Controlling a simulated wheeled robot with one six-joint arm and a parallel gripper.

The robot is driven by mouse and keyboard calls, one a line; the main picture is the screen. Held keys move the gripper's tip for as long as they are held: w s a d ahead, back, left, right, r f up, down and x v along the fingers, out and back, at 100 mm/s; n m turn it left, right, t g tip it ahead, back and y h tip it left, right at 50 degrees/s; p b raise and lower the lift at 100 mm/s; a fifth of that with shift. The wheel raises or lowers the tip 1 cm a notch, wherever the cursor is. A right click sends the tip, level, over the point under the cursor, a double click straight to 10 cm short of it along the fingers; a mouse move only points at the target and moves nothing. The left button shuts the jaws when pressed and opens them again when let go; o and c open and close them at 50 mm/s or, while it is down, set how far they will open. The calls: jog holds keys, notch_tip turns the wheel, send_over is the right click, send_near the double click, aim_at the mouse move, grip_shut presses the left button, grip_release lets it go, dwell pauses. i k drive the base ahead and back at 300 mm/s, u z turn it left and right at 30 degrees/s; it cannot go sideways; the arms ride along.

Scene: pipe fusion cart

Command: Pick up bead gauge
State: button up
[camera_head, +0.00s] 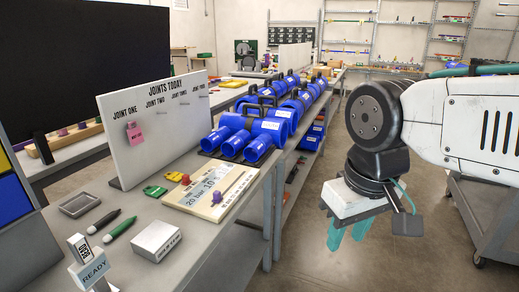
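No object in view is clearly labelled as the bead gauge. Two small flat pieces lie on the grey bench top, a green one (154,191) and a yellow one (174,176); either may be the gauge, but I cannot tell. My gripper (347,241) has teal fingers that point down and stand apart, with nothing seen between them. It hangs over the floor to the right of the bench, apart from everything on it.
The bench holds a "JOINTS TODAY" board (155,122), a "20 bar 10" panel (211,192), a grey tray (80,204), two markers, a white box (155,240) and a "READY" block (93,268). Blue pipe fittings (235,141) stand behind. The floor aisle is clear.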

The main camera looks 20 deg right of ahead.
aim_at(89, 270)
jog(key=z, duration=0.55)
jog(key=k, duration=1.3)
jog(key=u, duration=0.05)
jog(key=i, duration=0.55)
jog(key=u, duration=0.95)
jog(key=i, duration=0.9)
jog(key=z, duration=0.1)
